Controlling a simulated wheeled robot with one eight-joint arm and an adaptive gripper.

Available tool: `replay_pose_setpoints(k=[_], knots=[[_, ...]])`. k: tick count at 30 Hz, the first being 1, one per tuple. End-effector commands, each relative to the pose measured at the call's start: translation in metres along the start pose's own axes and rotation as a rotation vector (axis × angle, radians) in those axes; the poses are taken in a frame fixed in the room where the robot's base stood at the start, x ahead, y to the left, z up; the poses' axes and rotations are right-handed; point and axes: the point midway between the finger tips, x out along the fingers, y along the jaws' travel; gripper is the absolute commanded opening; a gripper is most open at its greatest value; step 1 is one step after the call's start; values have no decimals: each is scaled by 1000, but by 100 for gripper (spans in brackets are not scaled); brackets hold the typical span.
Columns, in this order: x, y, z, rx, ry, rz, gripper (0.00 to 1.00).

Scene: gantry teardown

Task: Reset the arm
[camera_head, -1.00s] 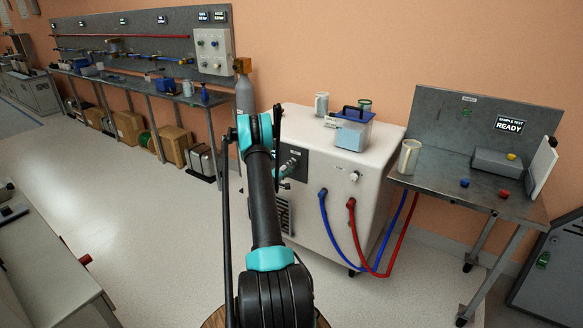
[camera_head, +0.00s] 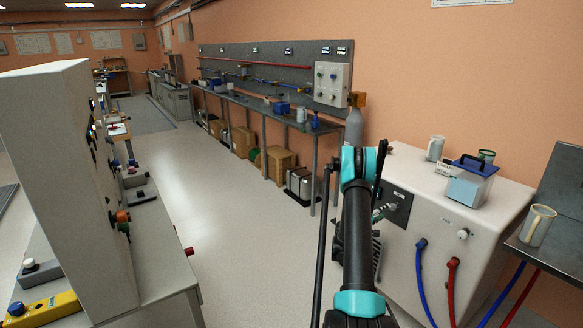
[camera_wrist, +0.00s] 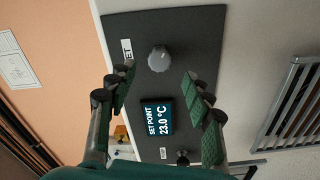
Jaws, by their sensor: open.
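My arm (camera_head: 355,230) reaches forward in the head view, toward the front of a white machine (camera_head: 450,240). My gripper (camera_wrist: 158,78) shows in the wrist view with its two green-padded fingers apart and nothing between them. It faces the machine's dark control panel (camera_wrist: 205,40), which has a grey knob (camera_wrist: 159,59) and a display (camera_wrist: 157,118) reading "SET POINT 23.0 °C". The knob lies between the fingertips in the picture; I cannot tell how far off it is.
A blue-lidded container (camera_head: 470,185) and mugs (camera_head: 435,148) stand on the machine; blue (camera_head: 422,280) and red (camera_head: 452,290) hoses hang in front. A tall grey cabinet (camera_head: 65,180) stands close at left. The floor (camera_head: 240,220) between is open. A long bench (camera_head: 265,108) lines the wall.

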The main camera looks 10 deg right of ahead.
Motion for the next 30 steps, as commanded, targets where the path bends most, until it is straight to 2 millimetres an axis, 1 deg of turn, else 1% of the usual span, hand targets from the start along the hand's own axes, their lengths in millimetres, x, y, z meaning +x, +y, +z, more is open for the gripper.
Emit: replay_pose_setpoints(k=[2, 5, 8, 14, 20, 22, 26, 27, 29, 30], knots=[[-2, 4, -2, 7, -3, -10, 51], [-10, 16, -8, 30, -13, -42, 51], [-24, 34, -17, 64, -28, -98, 51], [-66, 70, -27, 138, -69, -238, 51], [-118, 99, -28, 201, -106, -386, 51], [-139, 108, -26, 221, -118, -440, 51], [-180, 122, -19, 252, -139, -543, 51], [-193, 126, -16, 261, -145, -575, 51], [-213, 131, -10, 273, -154, -624, 51], [-227, 134, -7, 280, -159, -657, 51]])
